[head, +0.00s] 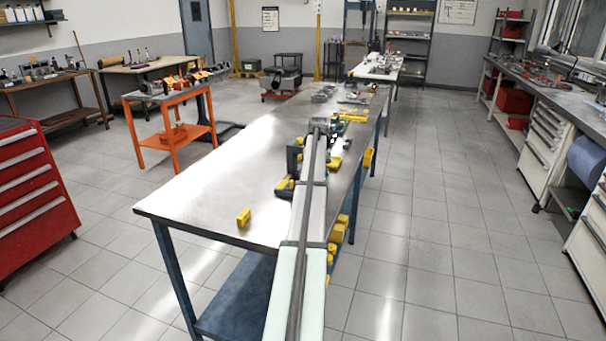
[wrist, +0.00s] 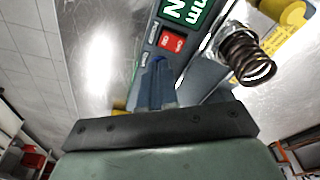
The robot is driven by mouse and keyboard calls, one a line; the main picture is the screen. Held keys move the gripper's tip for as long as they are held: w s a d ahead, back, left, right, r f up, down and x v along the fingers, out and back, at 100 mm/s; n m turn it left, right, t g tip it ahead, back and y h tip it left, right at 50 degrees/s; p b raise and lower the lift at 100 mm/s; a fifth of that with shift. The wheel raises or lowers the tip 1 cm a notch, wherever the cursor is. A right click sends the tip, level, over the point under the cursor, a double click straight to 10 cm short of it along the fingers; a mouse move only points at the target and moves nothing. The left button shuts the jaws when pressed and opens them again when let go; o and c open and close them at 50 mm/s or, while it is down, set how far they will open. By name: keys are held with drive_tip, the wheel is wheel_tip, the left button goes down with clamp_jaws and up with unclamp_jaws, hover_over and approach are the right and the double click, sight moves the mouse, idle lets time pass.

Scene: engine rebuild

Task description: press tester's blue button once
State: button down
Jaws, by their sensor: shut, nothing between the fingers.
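The tester (wrist: 167,22) shows in the wrist view as a dark blue-grey panel with a green display reading N and mm. A red button (wrist: 171,42) sits below the display. A small blue patch just below the red button, at my fingertips, looks like the blue button; the fingers mostly hide it. My gripper (wrist: 157,68) is shut and empty, its tips over or against that patch; I cannot tell whether they touch it. In the head view my arm covers the gripper and much of the tester area.
A coil spring (wrist: 247,58) stands right of the panel, close to my fingers, with a yellow part (wrist: 292,45) beyond. In the head view a yellow block (head: 244,217) lies on the steel workbench (head: 205,200). The bench's near left is otherwise clear.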

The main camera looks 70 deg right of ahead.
drive_tip(key=shift+f, duration=0.15)
drive_tip(key=shift+r, duration=2.95)
